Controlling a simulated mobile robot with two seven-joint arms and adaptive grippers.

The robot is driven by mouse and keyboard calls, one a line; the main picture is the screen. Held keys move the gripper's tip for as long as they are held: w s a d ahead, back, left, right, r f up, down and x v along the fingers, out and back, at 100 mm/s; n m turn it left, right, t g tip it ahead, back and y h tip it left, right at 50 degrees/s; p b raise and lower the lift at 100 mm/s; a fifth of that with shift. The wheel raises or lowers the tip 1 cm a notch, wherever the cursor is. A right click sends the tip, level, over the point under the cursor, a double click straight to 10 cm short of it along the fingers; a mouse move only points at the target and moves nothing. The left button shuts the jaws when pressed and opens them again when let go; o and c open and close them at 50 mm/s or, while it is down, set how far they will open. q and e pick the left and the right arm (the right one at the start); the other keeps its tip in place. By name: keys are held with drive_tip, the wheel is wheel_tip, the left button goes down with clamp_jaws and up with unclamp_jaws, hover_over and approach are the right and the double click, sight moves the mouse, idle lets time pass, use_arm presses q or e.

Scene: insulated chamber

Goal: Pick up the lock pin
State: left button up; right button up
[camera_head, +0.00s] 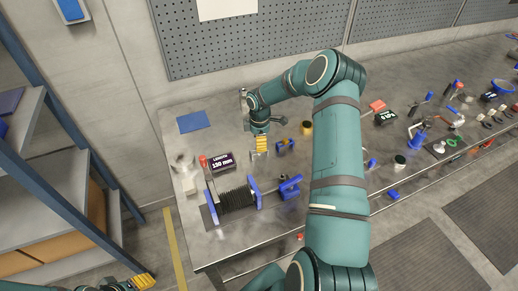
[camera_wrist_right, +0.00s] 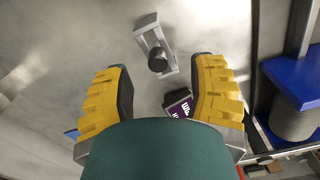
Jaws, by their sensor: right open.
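My right gripper (camera_head: 263,148) is open and empty above the steel workbench, behind the bellows unit. Its two yellow fingers stand wide apart in the right wrist view (camera_wrist_right: 164,72). Between and beyond them in that view is a grey metal bracket with a dark round knob (camera_wrist_right: 157,56), possibly the lock pin; I cannot tell for sure. A small grey piece, perhaps the same bracket, stands at the bench's left side (camera_head: 184,162) in the head view. My left gripper (camera_head: 143,281) is at the lower left, low and off the bench; its opening is unclear.
The bellows unit (camera_head: 236,199) has blue end plates. A blue mat (camera_head: 193,122) lies behind. A shelf rack (camera_head: 45,150) stands left.

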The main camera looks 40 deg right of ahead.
drive_tip(key=shift+w+f, duration=0.15)
drive_tip(key=shift+f, duration=1.65)
clamp_jaws()
drive_tip(key=shift+r, duration=0.15)
wheel_tip(320, 180, up, 10)
drive_tip(key=shift+f, duration=0.1)
drive_tip(key=shift+s+n, duration=0.3)
drive_tip(key=shift+s, duration=0.2)
drive_tip(key=s+a+n+b, duration=0.1)
drive_tip(key=s+n, duration=0.4)
drive_tip(key=s, duration=0.9)
drive_tip(key=shift+a+r+n, duration=0.2)
drive_tip(key=shift+a+n, duration=0.1)
drive_tip(key=shift+a, duration=0.3)
